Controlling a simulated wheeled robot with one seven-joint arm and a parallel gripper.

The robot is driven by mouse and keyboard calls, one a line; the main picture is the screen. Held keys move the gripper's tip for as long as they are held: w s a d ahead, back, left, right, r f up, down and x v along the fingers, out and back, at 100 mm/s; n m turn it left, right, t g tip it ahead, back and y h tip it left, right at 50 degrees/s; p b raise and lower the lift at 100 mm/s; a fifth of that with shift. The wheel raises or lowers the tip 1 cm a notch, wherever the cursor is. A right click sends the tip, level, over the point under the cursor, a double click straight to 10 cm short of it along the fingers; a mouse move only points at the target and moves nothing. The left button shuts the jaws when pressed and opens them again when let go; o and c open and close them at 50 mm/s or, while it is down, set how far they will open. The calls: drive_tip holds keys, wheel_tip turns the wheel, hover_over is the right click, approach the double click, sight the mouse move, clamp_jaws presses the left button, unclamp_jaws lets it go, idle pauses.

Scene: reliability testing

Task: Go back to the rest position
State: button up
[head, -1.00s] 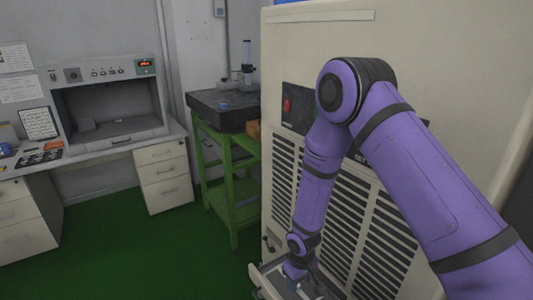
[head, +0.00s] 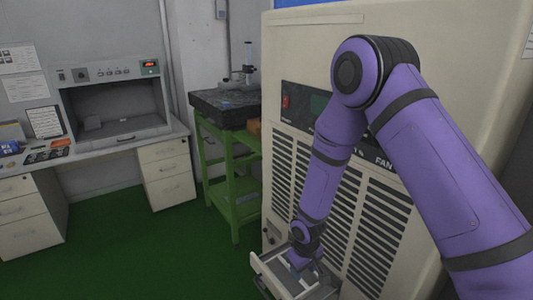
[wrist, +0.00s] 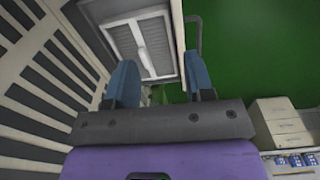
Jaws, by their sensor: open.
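My purple arm reaches down in front of the beige machine (head: 385,110), and my gripper (head: 303,268) is over the open drawer (head: 262,268) low on the machine's front. In the wrist view my gripper (wrist: 160,75) has its two blue fingers spread wide with nothing between them. Beyond the fingers, the drawer (wrist: 172,18) shows a light, divided inside, and its handle (wrist: 195,40) lies just past the right finger. The fingers appear apart from the drawer, though the exact gap is hard to judge.
The vented grille (wrist: 40,65) of the machine is close on the left in the wrist view. A green stand (head: 237,210) with a dark slab (head: 222,108) stands left of the machine. A desk (head: 110,143) with drawers is further left. Green floor (head: 130,250) lies open between.

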drive_tip(key=s+d+r+m+t, duration=0.1)
drive_tip(key=d+r, duration=0.3)
drive_tip(key=r, duration=0.6)
drive_tip(key=s+d+r+m+t, duration=0.1)
drive_tip(key=d+r, duration=0.3)
drive_tip(key=r, duration=0.6)
drive_tip(key=s+d+r+m, duration=0.1)
drive_tip(key=d+r, duration=0.2)
drive_tip(key=r, duration=0.8)
drive_tip(key=s+d+r+m+t, duration=0.1)
drive_tip(key=s+d+r, duration=0.3)
drive_tip(key=s+r, duration=0.3)
drive_tip(key=s+d+r+m+t, duration=0.1)
drive_tip(key=s+d+r, duration=0.3)
drive_tip(key=s+r, duration=0.4)
drive_tip(key=s+m, duration=0.1)
drive_tip(key=s, duration=0.6)
drive_tip(key=shift+d+t, duration=0.2)
drive_tip(key=shift+t, duration=0.2)
